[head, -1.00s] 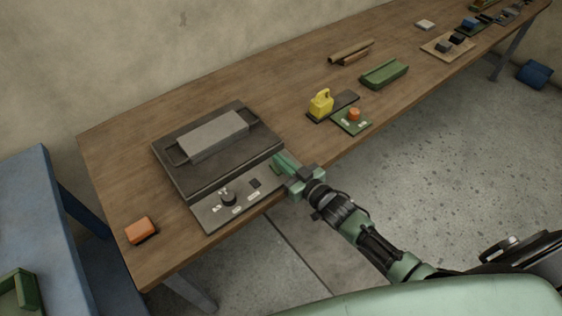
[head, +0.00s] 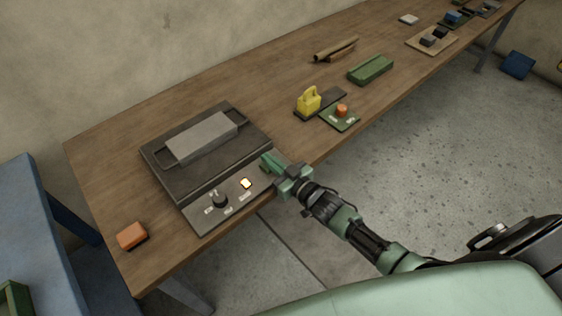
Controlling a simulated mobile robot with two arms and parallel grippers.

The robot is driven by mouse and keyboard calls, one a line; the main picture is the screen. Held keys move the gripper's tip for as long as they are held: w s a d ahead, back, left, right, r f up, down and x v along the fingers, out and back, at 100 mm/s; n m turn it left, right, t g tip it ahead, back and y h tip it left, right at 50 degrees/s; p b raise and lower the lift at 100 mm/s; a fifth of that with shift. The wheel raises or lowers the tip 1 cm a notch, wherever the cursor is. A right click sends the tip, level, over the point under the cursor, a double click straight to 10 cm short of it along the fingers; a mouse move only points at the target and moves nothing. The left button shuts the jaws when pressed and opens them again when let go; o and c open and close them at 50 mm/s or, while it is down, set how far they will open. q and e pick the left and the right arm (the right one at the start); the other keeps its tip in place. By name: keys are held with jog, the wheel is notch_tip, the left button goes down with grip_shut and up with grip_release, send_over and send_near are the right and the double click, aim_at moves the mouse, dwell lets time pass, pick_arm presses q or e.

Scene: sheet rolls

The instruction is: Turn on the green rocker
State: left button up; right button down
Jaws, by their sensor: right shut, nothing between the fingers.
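The grey control panel (head: 200,222) lies along the front of a dark press-like unit near the table's front edge. On it are a black knob (head: 220,200), several white labels and a small square lamp (head: 246,183) glowing orange-white. The green rocker is mostly hidden at the panel's right end; a bit of dark green (head: 265,169) shows beside my fingers. My right gripper (head: 271,161) is shut and empty, its tip over that right end. I cannot tell whether it touches the rocker. My left gripper is not in view.
The dark unit (head: 163,163) with a grey handled block (head: 204,138) stands behind the panel. An orange block (head: 132,236) lies to the left. A yellow handled object (head: 309,102), an orange button (head: 341,110) and a green block (head: 371,69) sit farther right.

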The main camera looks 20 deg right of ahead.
jog(key=r+p, duration=0.1)
jog(key=r, duration=0.1)
jog(key=r+p, duration=0.1)
jog(key=r, duration=0.1)
jog(key=shift+w+p, duration=0.25)
jog(key=shift+p, duration=0.05)
jog(key=shift+s+d+f+b, duration=0.1)
jog(key=shift+s+b, duration=0.1)
jog(key=shift+s, duration=0.3)
jog(key=shift+s+d+f+b, duration=0.1)
jog(key=shift+s+b, duration=0.1)
jog(key=shift+s, duration=0.25)
jog(key=s+d+r, duration=0.2)
jog(key=s+r, duration=0.1)
jog(key=s, duration=0.4)
jog(key=shift+d, duration=0.35)
jog(key=shift+s+r, duration=0.1)
